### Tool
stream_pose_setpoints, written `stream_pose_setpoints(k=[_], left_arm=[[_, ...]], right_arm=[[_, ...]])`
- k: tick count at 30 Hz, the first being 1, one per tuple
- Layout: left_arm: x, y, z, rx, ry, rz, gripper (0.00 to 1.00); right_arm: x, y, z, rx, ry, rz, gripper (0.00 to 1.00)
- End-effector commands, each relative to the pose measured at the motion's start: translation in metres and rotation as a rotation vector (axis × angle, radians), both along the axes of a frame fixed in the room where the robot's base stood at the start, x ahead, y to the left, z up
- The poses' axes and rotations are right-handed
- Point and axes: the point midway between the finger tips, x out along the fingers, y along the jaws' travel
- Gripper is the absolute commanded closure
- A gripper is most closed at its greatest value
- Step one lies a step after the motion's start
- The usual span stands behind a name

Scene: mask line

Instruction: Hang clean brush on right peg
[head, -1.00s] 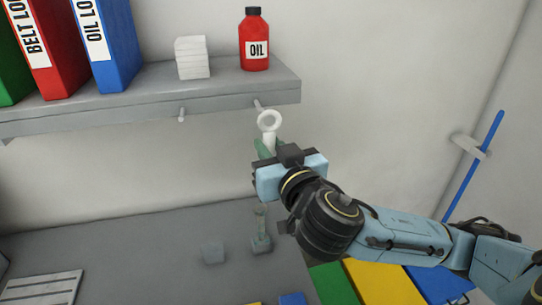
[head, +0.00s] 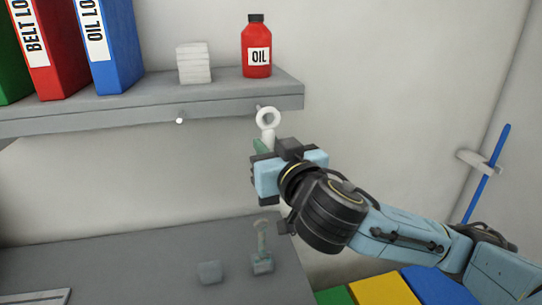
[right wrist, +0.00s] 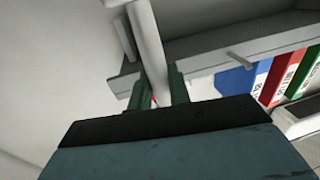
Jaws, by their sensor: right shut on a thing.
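My right gripper (head: 262,148) is shut on the pale handle of a brush with a white ring (head: 268,118) at its top. The ring is up, just below the shelf edge. The right peg (head: 257,107) shows just above and left of the ring; I cannot tell whether they touch. The brush's lower part is hidden behind my gripper. In the right wrist view the handle (right wrist: 150,50) rises from between the green fingers (right wrist: 160,92). A second brush-like thing with a ring and grey block head (head: 262,262) stands on the table below. My left gripper is not in view.
The left peg (head: 180,121) on the shelf (head: 150,115) is bare. The shelf holds binders (head: 108,45), a white stack (head: 194,63) and a red oil bottle (head: 257,50). A grey block (head: 209,272) lies on the table (head: 130,265). A blue pole (head: 487,170) stands at the right.

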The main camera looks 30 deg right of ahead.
Motion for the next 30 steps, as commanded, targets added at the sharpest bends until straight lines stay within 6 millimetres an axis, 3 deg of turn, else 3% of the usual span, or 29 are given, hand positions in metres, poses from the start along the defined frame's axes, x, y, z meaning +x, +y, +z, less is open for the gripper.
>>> stream_pose_setpoints(k=[5, 30], left_arm=[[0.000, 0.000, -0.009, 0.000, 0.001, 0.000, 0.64], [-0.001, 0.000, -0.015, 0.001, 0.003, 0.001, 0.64]], right_arm=[[0.011, -0.003, -0.002, 0.000, -0.002, -0.001, 1.00], [0.058, -0.015, -0.008, 0.003, 0.000, 0.000, 1.00]])
